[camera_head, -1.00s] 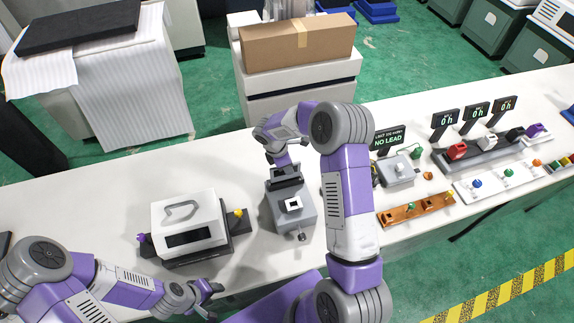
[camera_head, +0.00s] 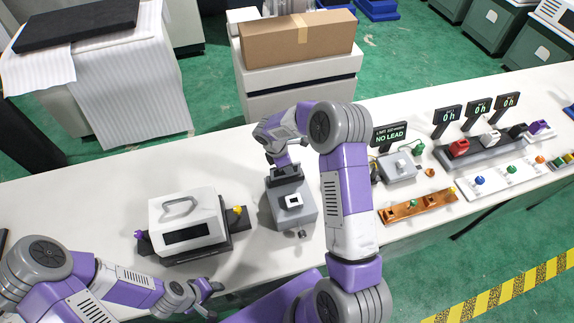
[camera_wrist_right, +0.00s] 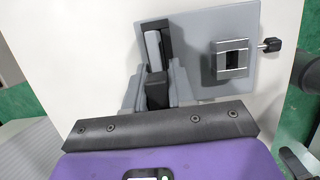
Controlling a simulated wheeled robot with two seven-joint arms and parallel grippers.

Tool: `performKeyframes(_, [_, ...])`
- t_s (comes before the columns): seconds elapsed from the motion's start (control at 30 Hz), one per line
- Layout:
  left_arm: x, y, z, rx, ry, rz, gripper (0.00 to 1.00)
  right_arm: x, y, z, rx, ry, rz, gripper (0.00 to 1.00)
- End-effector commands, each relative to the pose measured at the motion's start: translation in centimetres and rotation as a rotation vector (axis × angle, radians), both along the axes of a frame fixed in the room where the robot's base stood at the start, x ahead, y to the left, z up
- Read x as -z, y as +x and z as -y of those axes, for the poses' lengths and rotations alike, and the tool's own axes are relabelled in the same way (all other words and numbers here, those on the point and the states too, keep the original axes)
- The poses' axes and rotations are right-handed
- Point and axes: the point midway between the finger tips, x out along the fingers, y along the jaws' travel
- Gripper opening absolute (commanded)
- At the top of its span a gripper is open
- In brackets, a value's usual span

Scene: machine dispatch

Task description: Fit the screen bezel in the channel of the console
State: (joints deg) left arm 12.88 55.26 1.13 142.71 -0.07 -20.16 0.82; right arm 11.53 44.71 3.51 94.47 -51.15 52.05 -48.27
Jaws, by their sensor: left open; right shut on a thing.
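The console (camera_head: 291,218) is a grey box on the white table; a square silver clamp-like part with a dark opening sits on its top. It also shows in the wrist view (camera_wrist_right: 208,27). My right gripper (camera_head: 285,172) is over its far part, shut on a narrow piece, probably the screen bezel (camera_wrist_right: 153,50). In the wrist view this light grey piece lies at a dark, channel-like recess. The fingers hide much of it, and I cannot tell whether it is seated. My left gripper (camera_head: 212,295) is open and empty near the table's front edge.
A white device with a handle (camera_head: 187,217) stands on a dark base to the left. A small grey unit (camera_head: 398,167), an orange rack (camera_head: 417,207) and a white rack (camera_head: 507,182) are to the right. A cardboard box (camera_head: 297,42) stands behind the table.

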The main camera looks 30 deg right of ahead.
Motion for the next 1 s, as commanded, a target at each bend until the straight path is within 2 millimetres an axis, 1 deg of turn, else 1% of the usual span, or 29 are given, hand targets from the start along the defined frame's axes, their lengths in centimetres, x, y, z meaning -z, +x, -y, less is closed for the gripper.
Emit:
performKeyframes(0.4, [0.9,0.0,0.0,0.000,0.000,0.000,0.49,1.1,0.0,0.0,0.000,0.000,0.000,0.00])
performKeyframes(0.43, [0.8,0.0,0.0,0.000,0.000,0.000,0.49,1.1,0.0,0.0,0.000,0.000,0.000,0.26])
performKeyframes(0.6, [0.8,0.0,0.0,0.000,0.000,0.000,0.49,1.0,0.0,0.0,0.000,0.000,0.000,0.52])
performKeyframes(0.87, [0.8,0.0,0.0,0.000,0.000,0.000,0.49,1.0,0.0,0.0,0.000,0.000,0.000,0.53])
performKeyframes(0.97, [0.8,0.0,0.0,0.000,0.000,0.000,0.49,0.5,0.1,-0.1,-0.001,0.000,0.002,0.53])
performKeyframes(1.0, [0.8,0.0,0.0,0.000,0.000,0.000,0.49,0.0,0.1,-0.2,-0.001,-0.002,0.003,0.53])
